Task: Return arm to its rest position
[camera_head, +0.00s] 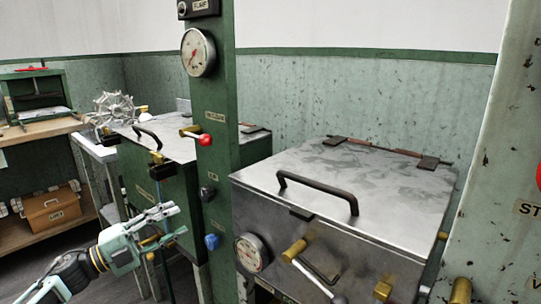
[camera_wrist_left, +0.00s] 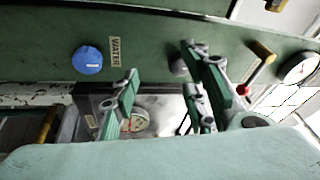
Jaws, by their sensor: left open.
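My left gripper (camera_head: 181,220) is in the lower left of the head view, its fingers spread apart with nothing between them. It points right, towards the lower part of the green column (camera_head: 218,120), and appears in front of the rear green basin (camera_head: 150,185). In the left wrist view the two fingers (camera_wrist_left: 160,65) stand apart before the green column, which has a blue knob (camera_wrist_left: 88,60) beside a "WATER" label. The blue knob also shows in the head view (camera_head: 212,242). My right gripper is not in view.
A front metal basin (camera_head: 340,190) with a closed, handled lid stands right of the column, with a gauge (camera_head: 251,253) and levers on its front. The column carries a red-knobbed lever (camera_head: 204,140). A wooden box (camera_head: 52,207) sits on the left shelf. Dark floor shows below.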

